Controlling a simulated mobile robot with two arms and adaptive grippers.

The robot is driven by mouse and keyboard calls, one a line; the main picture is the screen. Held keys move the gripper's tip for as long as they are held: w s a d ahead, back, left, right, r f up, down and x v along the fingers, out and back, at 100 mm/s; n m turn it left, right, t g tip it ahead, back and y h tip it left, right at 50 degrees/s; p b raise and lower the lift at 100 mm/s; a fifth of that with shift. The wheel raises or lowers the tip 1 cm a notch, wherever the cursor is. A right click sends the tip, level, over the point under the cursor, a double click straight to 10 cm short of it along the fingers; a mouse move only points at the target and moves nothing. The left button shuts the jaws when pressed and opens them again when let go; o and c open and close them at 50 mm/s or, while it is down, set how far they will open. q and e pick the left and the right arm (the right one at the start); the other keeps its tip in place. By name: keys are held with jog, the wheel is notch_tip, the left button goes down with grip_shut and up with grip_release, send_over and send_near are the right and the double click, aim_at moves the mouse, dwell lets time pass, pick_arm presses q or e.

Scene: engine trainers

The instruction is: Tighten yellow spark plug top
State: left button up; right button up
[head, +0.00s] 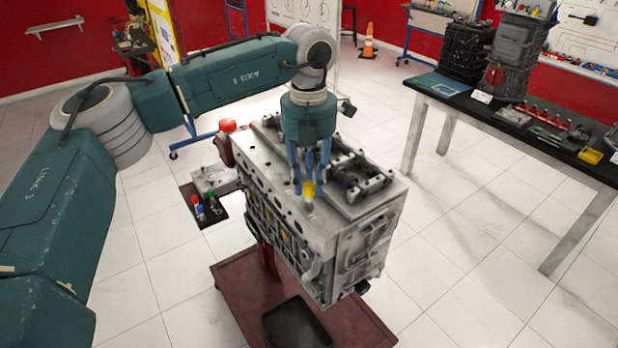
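A grey engine block (347,245) stands on a dark red stand in the middle of the head view. My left gripper (308,180) points down over its top face, with blue fingers close around a small yellow-topped spark plug (308,188). The plug stands upright at the top face near the front corner. The fingers hide part of the plug, and I cannot tell whether they press on it. My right gripper is not in view.
The dark red stand (225,290) carries a black tray (297,322) below the engine. A small tray (209,212) with coloured bottles sits left of the engine. A workbench (510,125) with engine parts and tools stands at the right. Tiled floor between is clear.

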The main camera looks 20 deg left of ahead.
pick_arm(q)
grip_shut()
jog(key=shift+m, duration=0.3)
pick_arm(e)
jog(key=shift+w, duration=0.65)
pick_arm(q)
jog(key=shift+m+b, duration=0.35)
jog(key=shift+m, duration=0.25)
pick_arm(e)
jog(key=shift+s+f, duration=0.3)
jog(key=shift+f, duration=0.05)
pick_arm(q)
jog(key=o, duration=0.5)
grip_release()
jog(key=shift+r, duration=0.1)
